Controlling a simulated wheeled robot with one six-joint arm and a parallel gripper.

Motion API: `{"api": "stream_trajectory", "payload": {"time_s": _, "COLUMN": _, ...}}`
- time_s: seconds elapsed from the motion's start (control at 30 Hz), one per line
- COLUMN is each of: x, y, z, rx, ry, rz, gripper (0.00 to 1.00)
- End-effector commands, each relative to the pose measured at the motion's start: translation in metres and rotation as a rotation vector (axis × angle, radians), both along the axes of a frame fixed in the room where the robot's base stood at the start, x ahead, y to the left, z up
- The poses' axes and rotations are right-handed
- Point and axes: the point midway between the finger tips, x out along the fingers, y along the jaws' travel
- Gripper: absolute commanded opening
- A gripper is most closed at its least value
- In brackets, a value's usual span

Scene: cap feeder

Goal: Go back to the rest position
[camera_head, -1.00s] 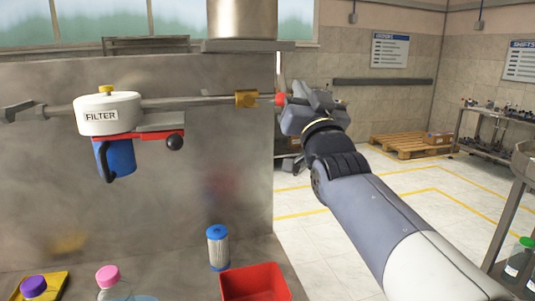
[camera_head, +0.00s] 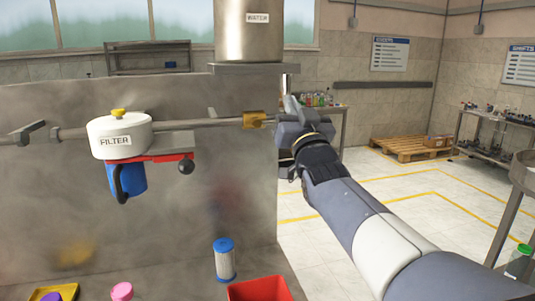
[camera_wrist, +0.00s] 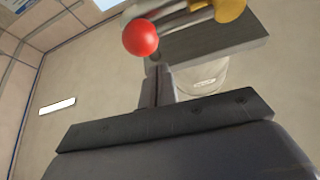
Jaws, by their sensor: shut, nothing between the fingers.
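My gripper (camera_head: 291,104) is at the right end of the pipe, just right of the brass valve (camera_head: 258,119). In the wrist view my gripper's fingers (camera_wrist: 157,78) are together with nothing between them. A red ball knob (camera_wrist: 140,38) shows just beyond the fingertips, up and to the left, on a metal lever. I cannot tell from this angle how near the fingers are to it. The brass part also shows in the wrist view (camera_wrist: 230,10). The knob is hidden in the head view.
Below stand a blue-capped cartridge (camera_head: 225,262) and a red bin (camera_head: 260,289). A steel water tank (camera_head: 248,40) is above. Open floor lies to the right.

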Motion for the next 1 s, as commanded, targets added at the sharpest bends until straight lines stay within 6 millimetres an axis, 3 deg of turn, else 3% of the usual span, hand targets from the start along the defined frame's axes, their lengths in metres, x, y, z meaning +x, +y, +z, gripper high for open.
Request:
{"api": "stream_trajectory", "payload": {"time_s": 0.3, "x": -0.002, "y": 0.006, "z": 0.016, "rx": -0.157, "ry": -0.043, "rz": 0.002, "gripper": 0.0}}
{"api": "stream_trajectory", "payload": {"time_s": 0.5, "x": -0.01, "y": 0.008, "z": 0.054, "rx": -0.152, "ry": -0.048, "rz": 0.002, "gripper": 0.0}}
{"api": "stream_trajectory", "payload": {"time_s": 0.6, "x": -0.027, "y": 0.001, "z": 0.037, "rx": -0.152, "ry": -0.043, "rz": 0.001, "gripper": 0.0}}
{"api": "stream_trajectory", "payload": {"time_s": 1.0, "x": -0.08, "y": -0.017, "z": 0.009, "rx": -0.151, "ry": -0.044, "rz": 0.001, "gripper": 0.0}}
